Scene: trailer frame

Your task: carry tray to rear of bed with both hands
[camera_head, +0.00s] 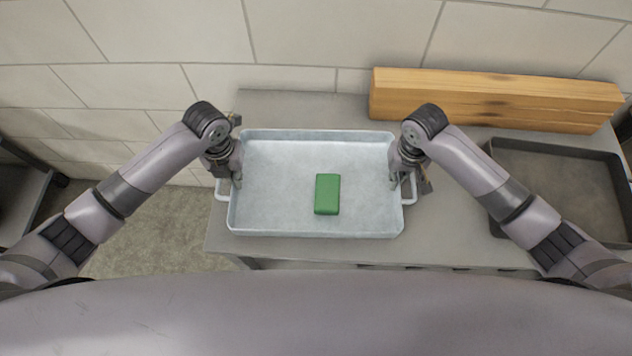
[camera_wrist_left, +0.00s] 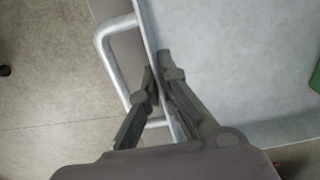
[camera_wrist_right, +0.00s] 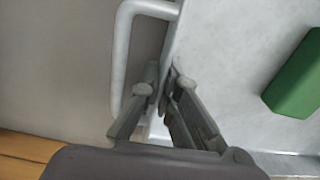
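A shallow silver metal tray (camera_head: 275,226) with a handle at each end is at the left part of a grey bench top. I cannot tell whether it rests on the bench or is slightly raised. A green block (camera_head: 327,194) lies in it, right of the middle. My left gripper (camera_head: 236,180) straddles the tray's left wall, its fingers (camera_wrist_left: 158,75) close together with the wall between them. My right gripper (camera_head: 396,180) straddles the right wall the same way; its fingers (camera_wrist_right: 162,80) pinch the wall beside the handle (camera_wrist_right: 122,60).
A wooden beam (camera_head: 495,98) lies along the back right of the bench (camera_head: 290,104). A dark empty tray (camera_head: 560,170) is at the right. A block wall (camera_head: 330,35) stands behind. Bare floor (camera_head: 150,230) is left of the bench.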

